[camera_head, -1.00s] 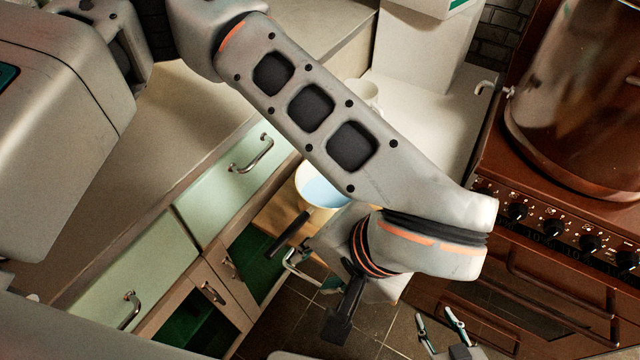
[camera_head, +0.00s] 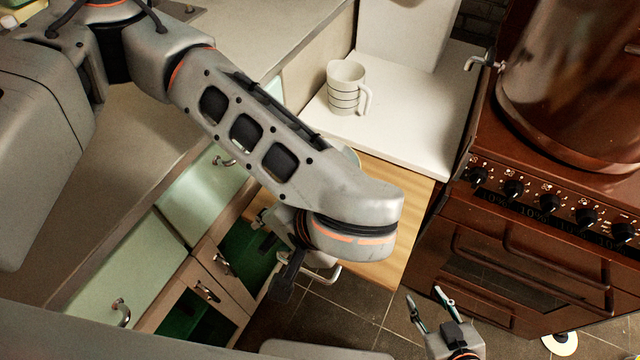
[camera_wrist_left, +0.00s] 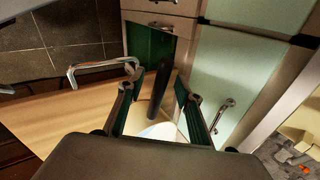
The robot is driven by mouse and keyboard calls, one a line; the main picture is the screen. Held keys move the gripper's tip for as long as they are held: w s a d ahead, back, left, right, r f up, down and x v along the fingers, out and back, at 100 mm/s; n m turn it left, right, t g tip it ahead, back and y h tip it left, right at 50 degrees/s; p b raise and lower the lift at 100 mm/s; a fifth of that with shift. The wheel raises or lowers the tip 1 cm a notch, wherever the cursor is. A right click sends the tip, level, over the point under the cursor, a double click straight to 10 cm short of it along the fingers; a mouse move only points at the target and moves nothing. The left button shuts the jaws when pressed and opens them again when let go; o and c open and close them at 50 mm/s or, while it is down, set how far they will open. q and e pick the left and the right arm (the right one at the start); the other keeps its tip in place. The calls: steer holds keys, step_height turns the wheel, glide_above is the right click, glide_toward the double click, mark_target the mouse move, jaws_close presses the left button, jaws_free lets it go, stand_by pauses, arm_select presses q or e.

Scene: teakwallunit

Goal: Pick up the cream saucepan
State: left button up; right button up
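My right gripper (camera_head: 433,306) is open and empty at the bottom, in front of the oven.
A wooden board (camera_head: 395,205) extends below the white counter (camera_head: 420,125), with a metal pull (camera_head: 325,272) near its front. A ringed cream jug (camera_head: 346,90) stands on the counter. The brown stove (camera_head: 540,270) with a large pot (camera_head: 570,80) is at the right. Green cabinets are at the left.

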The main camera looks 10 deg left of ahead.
arm_select(q)
steer(key=shift+c, duration=0.2)
jaws_close()
